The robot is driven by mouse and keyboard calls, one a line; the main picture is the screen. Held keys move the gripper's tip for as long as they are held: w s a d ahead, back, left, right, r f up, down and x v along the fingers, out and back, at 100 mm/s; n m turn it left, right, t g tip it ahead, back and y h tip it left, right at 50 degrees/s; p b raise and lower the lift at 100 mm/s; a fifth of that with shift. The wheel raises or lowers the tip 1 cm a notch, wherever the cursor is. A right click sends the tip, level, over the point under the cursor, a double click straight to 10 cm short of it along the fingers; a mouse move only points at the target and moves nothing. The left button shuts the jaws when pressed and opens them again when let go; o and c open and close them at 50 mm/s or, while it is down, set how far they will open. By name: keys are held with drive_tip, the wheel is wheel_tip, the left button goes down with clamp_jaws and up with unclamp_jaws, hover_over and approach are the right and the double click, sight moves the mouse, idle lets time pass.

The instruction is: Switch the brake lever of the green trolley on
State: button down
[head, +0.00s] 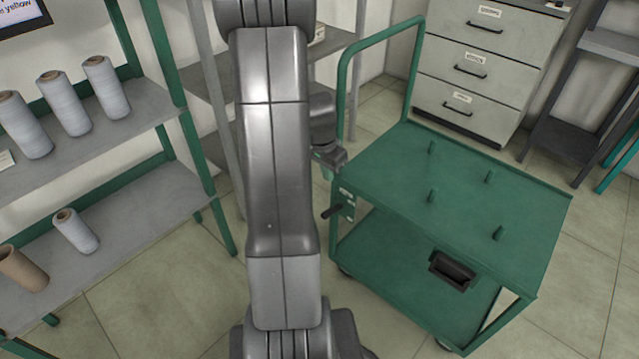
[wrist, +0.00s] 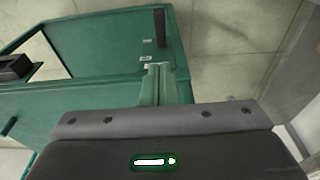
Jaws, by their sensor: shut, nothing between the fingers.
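The green trolley (head: 470,185) stands right of my arm, with a tall push handle at its back left; it also fills the left of the wrist view (wrist: 95,45). Its brake lever (head: 332,211) is a short black bar sticking out leftward from a green plate (head: 348,204) with small pale labels, on the trolley's left side. The lever also shows in the wrist view (wrist: 160,27). My gripper (head: 327,173) is shut and empty, just above the plate and lever in the head view; its fingers (wrist: 154,68) point toward the labels. I cannot tell whether they touch anything.
Several pegs rise from the trolley top, and a black box-like part (head: 452,270) is on its near side. A shelf (head: 140,110) with several thread cones is at left. A drawer cabinet (head: 470,75) stands behind. Floor is clear between shelf and trolley.

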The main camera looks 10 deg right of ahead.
drive_tip(key=shift+w, duration=0.1)
idle(0.4)
drive_tip(key=b, duration=0.3)
hover_over(328, 211)
wheel_tip(328, 211, down, 12)
drive_tip(key=shift+d+f, duration=0.1)
drive_tip(key=shift+s+a+f, duration=0.15)
drive_tip(key=shift+f, duration=0.25)
drive_tip(key=shift+s+a+f, duration=0.1)
drive_tip(key=shift+s+f, duration=0.05)
drive_tip(key=shift+f, duration=0.2)
drive_tip(key=shift+f+b, duration=0.15)
drive_tip(key=shift+b, duration=0.15)
